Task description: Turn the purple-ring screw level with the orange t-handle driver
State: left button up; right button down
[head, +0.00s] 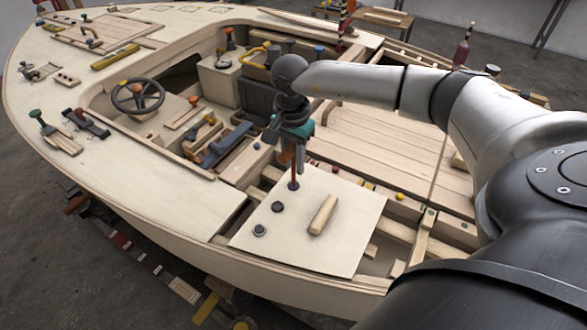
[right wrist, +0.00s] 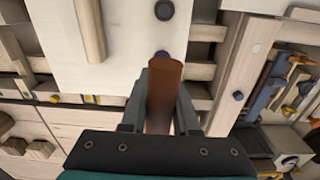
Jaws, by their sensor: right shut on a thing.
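My right gripper (head: 293,143) is shut on the orange t-handle driver (head: 299,156), which points down at the pale hatch panel (head: 345,195). The driver also shows between the fingers in the right wrist view (right wrist: 163,88), as a reddish-brown shape. The purple-ring screw (head: 293,185) is at the driver's lower end, near the panel's upper left edge. A bit of purple shows past the driver in the right wrist view (right wrist: 162,54). The driver hides most of the screw, so I cannot tell its height or whether the tip is seated. My left gripper is not in view.
Two dark screws, one nearer (head: 277,206) and one farther down (head: 259,230), sit along the panel's left side. A wooden grip (head: 323,215) lies on the panel. Open framing with beams borders the panel. A blue clamp-like tool (head: 226,146) lies to the left.

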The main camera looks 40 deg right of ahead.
jog(key=m+p, duration=0.1)
jog(key=m, duration=0.2)
jog(key=shift+m, duration=1)
jog(key=m+p, duration=0.1)
jog(key=m, duration=0.2)
jog(key=shift+f+m+p, duration=0.1)
jog(key=shift+m+p, duration=0.3)
jog(key=shift+m, duration=0.6)
